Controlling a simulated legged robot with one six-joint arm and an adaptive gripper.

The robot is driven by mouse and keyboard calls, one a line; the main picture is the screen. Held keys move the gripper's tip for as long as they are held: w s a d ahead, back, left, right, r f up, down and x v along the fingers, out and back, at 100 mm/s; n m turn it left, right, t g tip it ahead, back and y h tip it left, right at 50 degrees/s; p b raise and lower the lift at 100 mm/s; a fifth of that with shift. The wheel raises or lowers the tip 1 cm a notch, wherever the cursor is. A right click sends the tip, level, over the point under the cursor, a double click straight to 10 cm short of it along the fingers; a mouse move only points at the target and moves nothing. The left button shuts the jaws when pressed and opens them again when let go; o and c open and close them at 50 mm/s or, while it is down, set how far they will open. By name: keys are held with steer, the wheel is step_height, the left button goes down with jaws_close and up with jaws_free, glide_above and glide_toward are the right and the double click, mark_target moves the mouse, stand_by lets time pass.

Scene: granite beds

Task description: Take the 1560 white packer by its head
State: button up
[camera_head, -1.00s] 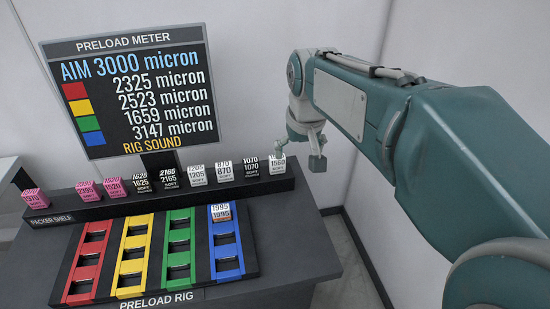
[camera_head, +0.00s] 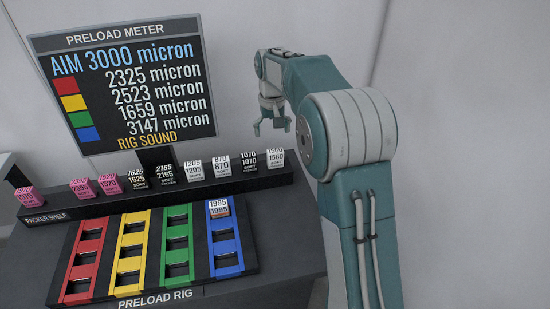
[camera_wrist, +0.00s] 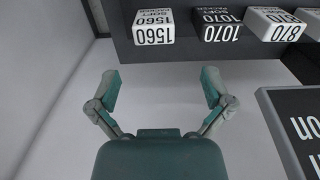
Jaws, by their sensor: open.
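The 1560 white packer (camera_head: 275,158) stands at the right end of the packer shelf (camera_head: 60,214). In the wrist view the 1560 packer (camera_wrist: 153,27) is at the top, upside down in the picture, with its number facing me. My gripper (camera_head: 271,127) hangs above the shelf's right end, with its fingers apart and empty. In the wrist view my gripper (camera_wrist: 160,82) has its two fingers spread wide, and the packer lies beyond the fingertips, roughly between their lines and apart from them.
The black 1070 packer (camera_head: 249,162) stands just left of the 1560 packer, then the white 870 packer (camera_head: 222,167). The preload meter (camera_head: 125,85) rises behind the shelf. The preload rig (camera_head: 155,292) lies in front, a white 1995 packer (camera_head: 219,208) in its blue lane.

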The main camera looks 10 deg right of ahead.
mark_target(275, 159)
step_height(275, 159, down, 5)
steer(key=shift+r, duration=0.1)
steer(key=shift+s+d+f, duration=0.15)
steer(key=shift+f, duration=1.25)
steer(key=shift+s+d+f, duration=0.1)
steer(key=shift+d+f, duration=0.05)
steer(key=shift+f, duration=1.2)
steer(key=c, duration=1.1)
